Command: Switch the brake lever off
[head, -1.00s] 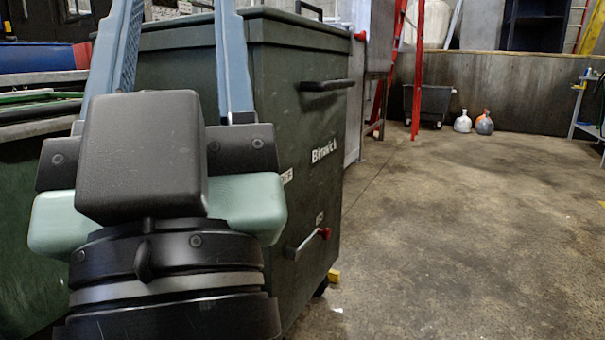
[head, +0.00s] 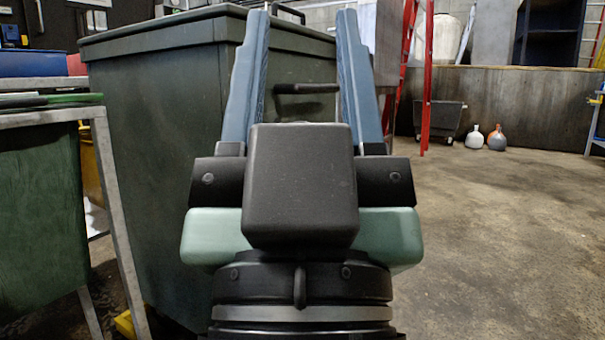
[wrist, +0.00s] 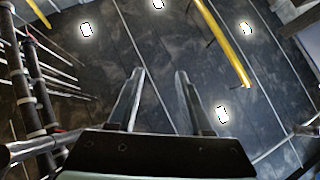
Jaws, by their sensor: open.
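My gripper (head: 302,14) stands upright in the middle of the head view, its two blue fingers spread wide and empty. The large dark green bin (head: 165,140) is behind and to the left of it, with its right part hidden by my gripper. The red-tipped brake lever on the bin's lower side is hidden behind my gripper now; it showed in the earlier head view. In the wrist view my open gripper (wrist: 159,72) points up at the dark ceiling, with no bin or lever in sight.
A black handle (head: 307,88) sticks out of the bin between my fingers. A metal frame (head: 120,225) with a green container (head: 40,225) is close on the left. The concrete floor (head: 500,240) on the right is clear.

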